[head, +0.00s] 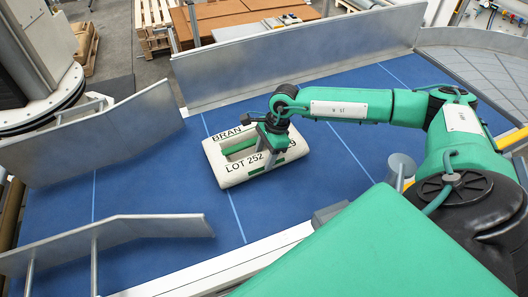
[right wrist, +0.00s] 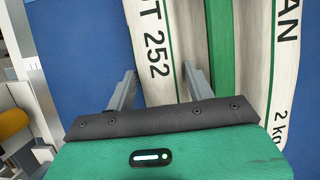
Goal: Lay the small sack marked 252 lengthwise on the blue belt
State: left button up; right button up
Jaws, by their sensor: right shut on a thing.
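The small sack (head: 236,172) is off-white with a green band and the black text "LOT 252". It is over the middle of the blue belt (head: 330,115), its long side running roughly along the belt. Whether it rests fully on the belt or hangs just above it, I cannot tell. My right gripper (head: 268,150) points down and is shut on the sack near its right part. In the right wrist view the two fingers (right wrist: 160,72) straddle the strip printed "252". The fingertips are partly hidden against the sack. My left gripper is out of view.
A tall metal guard (head: 300,52) runs along the belt's far side. Two angled metal plates (head: 90,140) (head: 110,242) flank the left end. A grey curved section (head: 490,65) adjoins at the right. The belt around the sack is clear.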

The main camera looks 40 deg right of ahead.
jog(key=shift+w+m, duration=0.1)
jog(key=shift+m, duration=0.2)
jog(key=shift+r, duration=0.1)
jog(key=o, duration=1.1)
jog(key=shift+o, duration=1.3)
jog(key=shift+r, duration=0.55)
jog(key=shift+r+p, duration=0.6)
jog(key=shift+r, duration=3.8)
